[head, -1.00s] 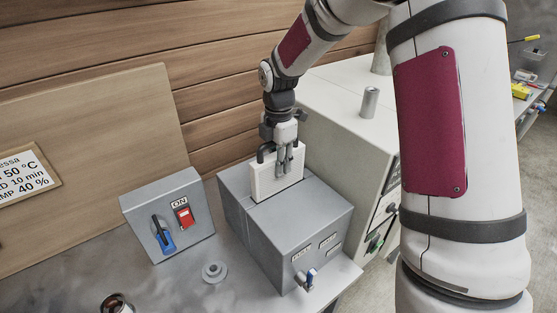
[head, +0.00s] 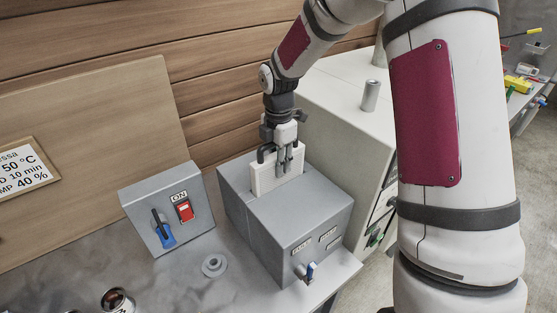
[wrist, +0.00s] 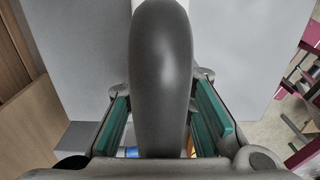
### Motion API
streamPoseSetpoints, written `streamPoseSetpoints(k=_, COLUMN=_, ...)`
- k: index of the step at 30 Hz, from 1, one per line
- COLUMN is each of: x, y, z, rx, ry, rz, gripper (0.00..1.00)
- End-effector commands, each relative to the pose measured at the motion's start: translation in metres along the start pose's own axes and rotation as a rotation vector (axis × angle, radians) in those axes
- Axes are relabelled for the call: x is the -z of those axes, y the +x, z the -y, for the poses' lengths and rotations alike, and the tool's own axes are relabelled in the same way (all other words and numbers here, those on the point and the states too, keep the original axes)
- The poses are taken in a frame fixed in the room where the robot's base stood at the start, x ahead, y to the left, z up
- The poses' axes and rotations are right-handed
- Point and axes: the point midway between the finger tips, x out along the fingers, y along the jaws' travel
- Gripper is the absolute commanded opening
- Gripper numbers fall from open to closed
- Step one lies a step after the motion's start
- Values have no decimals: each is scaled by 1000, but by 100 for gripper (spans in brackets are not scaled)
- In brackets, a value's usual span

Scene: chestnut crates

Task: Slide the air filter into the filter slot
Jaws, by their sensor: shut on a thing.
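The air filter (head: 262,180) is a white, flat block with a dark handle on top. It stands upright at the top of the grey box (head: 290,213), its lower part hidden inside the slot. The slot opening itself is covered by the filter. My gripper (head: 285,168) points down over the filter and is shut on its handle. In the wrist view the dark handle (wrist: 160,75) fills the middle, between the green finger pads of my gripper (wrist: 163,125). How deep the filter sits cannot be told exactly.
A grey switch panel (head: 190,236) with a blue lever and a red switch stands left of the box. A round grey fitting (head: 214,266) and a dark jar (head: 117,301) are on the bench. A white cabinet (head: 340,95) with a metal cylinder (head: 371,95) stands behind right.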

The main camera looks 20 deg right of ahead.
Motion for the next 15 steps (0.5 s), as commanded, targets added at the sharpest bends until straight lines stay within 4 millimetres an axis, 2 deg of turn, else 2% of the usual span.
streamPoseSetpoints(k=15, x=0, y=12, z=0, rx=1, ry=-1, rz=0, gripper=0)
